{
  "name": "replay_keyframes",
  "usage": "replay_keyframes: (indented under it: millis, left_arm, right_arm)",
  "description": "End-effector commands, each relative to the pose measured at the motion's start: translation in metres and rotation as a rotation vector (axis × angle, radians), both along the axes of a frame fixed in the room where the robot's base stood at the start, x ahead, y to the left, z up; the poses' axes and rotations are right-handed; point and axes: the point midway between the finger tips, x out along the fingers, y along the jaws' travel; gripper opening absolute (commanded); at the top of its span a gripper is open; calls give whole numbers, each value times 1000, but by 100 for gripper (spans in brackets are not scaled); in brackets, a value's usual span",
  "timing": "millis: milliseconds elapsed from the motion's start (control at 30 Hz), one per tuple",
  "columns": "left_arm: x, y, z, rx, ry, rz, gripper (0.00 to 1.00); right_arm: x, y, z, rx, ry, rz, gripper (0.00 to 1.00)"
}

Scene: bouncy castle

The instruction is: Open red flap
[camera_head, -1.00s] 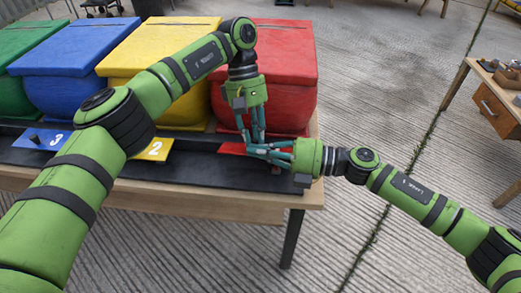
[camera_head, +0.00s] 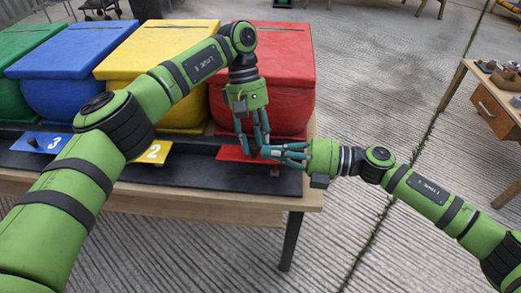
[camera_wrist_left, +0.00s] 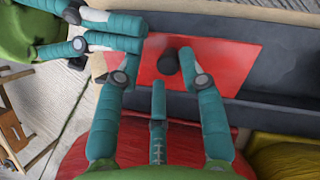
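The red flap (camera_head: 233,153) lies in the dark tray in front of the red box (camera_head: 275,75). Its front edge looks lifted, with a dark gap below. In the left wrist view the flap (camera_wrist_left: 228,62) carries a black knob (camera_wrist_left: 165,62). My left gripper (camera_head: 252,142) points down over the flap; its fingers (camera_wrist_left: 160,65) are apart on both sides of the knob. My right gripper (camera_head: 268,153) reaches in from the right at the flap's right end. Its fingers (camera_wrist_left: 140,35) overlap the flap's edge in the left wrist view; their grip is unclear.
Yellow (camera_head: 160,60), blue (camera_head: 70,65) and green (camera_head: 20,50) boxes stand left of the red one. Flaps marked 2 (camera_head: 152,152) and 3 (camera_head: 45,142) lie before them. A wooden table (camera_head: 490,95) stands at right; the floor between is clear.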

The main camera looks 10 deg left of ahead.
Motion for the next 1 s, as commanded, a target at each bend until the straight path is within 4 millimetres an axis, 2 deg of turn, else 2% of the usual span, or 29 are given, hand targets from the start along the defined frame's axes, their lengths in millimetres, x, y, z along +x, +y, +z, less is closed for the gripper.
replay_keyframes:
  millis: [33, 200, 333, 567, 667, 1000]
  left_arm:
    - [-1, 8, -1, 17, 13, -1, 31]
    - [0, 8, 0, 16, 9, 1, 31]
    - [0, 8, 0, 15, 7, 2, 31]
    - [0, 7, 2, 14, 5, 3, 31]
    - [0, 7, 14, 14, 5, 3, 31]
    - [0, 7, 77, 13, 5, 3, 31]
  right_arm:
    - [11, -19, -5, -16, 2, -42, 0]
    - [4, -39, -4, -13, 5, -29, 0]
    - [1, -47, -3, -11, 5, -23, 0]
    - [-1, -49, -1, -10, 4, -16, 0]
    - [-1, -49, 10, -9, 4, -15, 0]
    - [-1, -48, 73, -9, 5, -14, 0]
